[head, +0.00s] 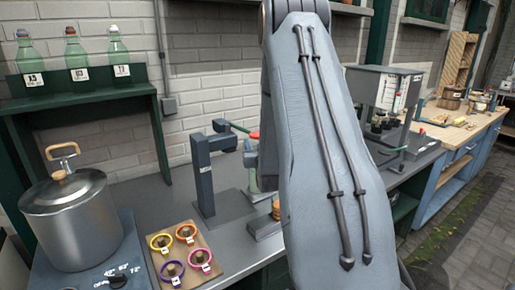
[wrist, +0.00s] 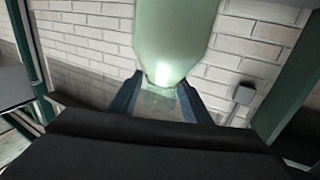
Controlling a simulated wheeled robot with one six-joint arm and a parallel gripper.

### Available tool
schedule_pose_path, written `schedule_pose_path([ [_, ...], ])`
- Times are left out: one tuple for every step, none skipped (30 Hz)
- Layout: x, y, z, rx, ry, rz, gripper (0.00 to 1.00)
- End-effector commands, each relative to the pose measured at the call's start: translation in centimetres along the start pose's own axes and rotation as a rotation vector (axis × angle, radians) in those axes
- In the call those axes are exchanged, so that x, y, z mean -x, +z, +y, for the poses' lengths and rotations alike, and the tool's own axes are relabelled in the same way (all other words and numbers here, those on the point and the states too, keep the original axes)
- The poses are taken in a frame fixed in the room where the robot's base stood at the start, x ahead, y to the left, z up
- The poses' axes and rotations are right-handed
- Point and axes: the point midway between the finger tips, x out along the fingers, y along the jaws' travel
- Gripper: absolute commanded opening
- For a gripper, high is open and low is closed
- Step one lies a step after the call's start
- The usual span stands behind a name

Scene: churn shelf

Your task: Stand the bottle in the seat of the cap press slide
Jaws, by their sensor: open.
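In the wrist view a pale green glass bottle (wrist: 175,35) fills the top middle, its narrower end towards my gripper (wrist: 160,90). My gripper is open, with its two blue-grey fingers either side of the bottle's narrow part; whether they touch it I cannot tell. In the head view my arm hides the gripper. A strip of pale green glass (head: 253,182) shows beside the arm, near the cap press. The cap press (head: 205,178) is a dark grey post with a head and a red-tipped lever. A low grey block (head: 264,229), perhaps its slide, is partly hidden; I cannot see the seat.
A steel pot (head: 72,220) stands at the left. A wooden board (head: 212,268) holds several coloured rings in front of the press. Three green bottles (head: 74,55) stand on a dark green shelf (head: 85,100). A grey machine (head: 385,92) stands right of my arm.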

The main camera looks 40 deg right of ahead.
Motion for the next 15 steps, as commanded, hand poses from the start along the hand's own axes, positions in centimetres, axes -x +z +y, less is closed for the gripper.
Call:
schedule_pose_path([
  [0.0,-0.3,0.0,0.000,0.000,0.001,0.44],
  [0.4,-0.2,0.0,0.000,0.000,0.000,0.44],
  [0.9,-0.2,0.0,0.000,0.000,0.001,0.44],
  [1.3,-0.1,0.0,0.000,0.000,0.001,0.44],
  [1.8,0.0,0.0,0.000,0.000,0.001,0.44],
  [2.6,0.0,0.0,0.000,0.001,0.000,0.44],
  [3.2,0.0,0.0,0.000,0.001,0.000,0.44],
  [3.9,0.0,0.0,0.000,0.000,0.001,0.44],
  [4.7,0.0,0.0,0.000,0.000,0.001,0.44],
  [5.4,0.1,0.0,0.000,0.000,0.000,0.44],
  [6.0,0.0,0.0,0.000,0.000,0.001,0.44],
  [6.8,0.1,0.0,0.000,0.000,0.001,0.44],
  [7.5,0.0,0.0,0.000,0.000,0.000,0.44],
  [8.0,0.1,0.0,0.000,0.001,0.000,0.44],
  [8.7,0.0,0.0,0.000,0.001,0.001,0.44],
])
